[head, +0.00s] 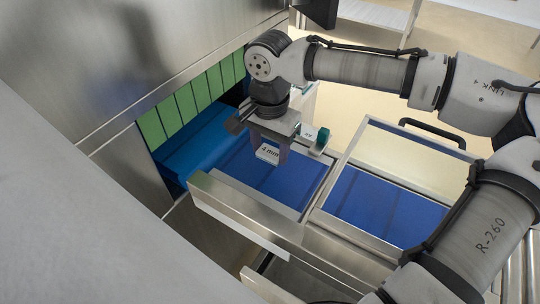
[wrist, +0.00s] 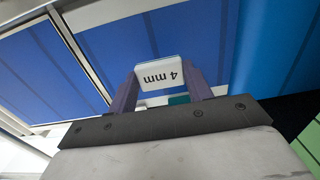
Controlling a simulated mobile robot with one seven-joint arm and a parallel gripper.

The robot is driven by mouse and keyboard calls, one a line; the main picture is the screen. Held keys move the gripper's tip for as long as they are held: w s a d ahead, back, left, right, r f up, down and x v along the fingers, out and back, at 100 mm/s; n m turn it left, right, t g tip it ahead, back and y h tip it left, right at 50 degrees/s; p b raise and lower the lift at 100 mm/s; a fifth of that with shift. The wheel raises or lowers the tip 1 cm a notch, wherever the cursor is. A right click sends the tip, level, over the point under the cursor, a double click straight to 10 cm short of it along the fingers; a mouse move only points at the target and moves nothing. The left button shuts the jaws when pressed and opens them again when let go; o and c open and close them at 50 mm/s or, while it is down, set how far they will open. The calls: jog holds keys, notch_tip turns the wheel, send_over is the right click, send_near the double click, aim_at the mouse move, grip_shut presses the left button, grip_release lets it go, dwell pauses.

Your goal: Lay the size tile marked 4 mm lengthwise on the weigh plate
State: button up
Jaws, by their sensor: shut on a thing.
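The white size tile marked 4 mm (head: 268,154) is held in the fingers of my gripper (head: 270,148), above a blue belt. In the wrist view the tile (wrist: 160,75) sits between the two purple-grey fingertips (wrist: 160,88), its lettering upside down there. My gripper is shut on it. The blue belt section (head: 290,177) lies below, with a grey metal strip (head: 258,190) along its near side. I cannot tell which surface is the weigh plate. There is a gap between tile and belt, but its size is hard to judge.
Green curtain strips (head: 184,104) hang at the machine opening on the left. A raised steel rail (head: 245,212) runs along the near side. A clear-lidded frame with a black handle (head: 432,133) stands open to the right, beside another blue belt section (head: 385,207).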

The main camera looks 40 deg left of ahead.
aim_at(270, 152)
jog(key=shift+f, duration=1.9)
jog(key=shift+f, duration=0.15)
jog(key=o, duration=1)
jog(key=shift+c, duration=0.2)
notch_tip(270, 152, up, 12)
jog(key=shift+r+b, duration=0.2)
jog(key=shift+b, duration=0.35)
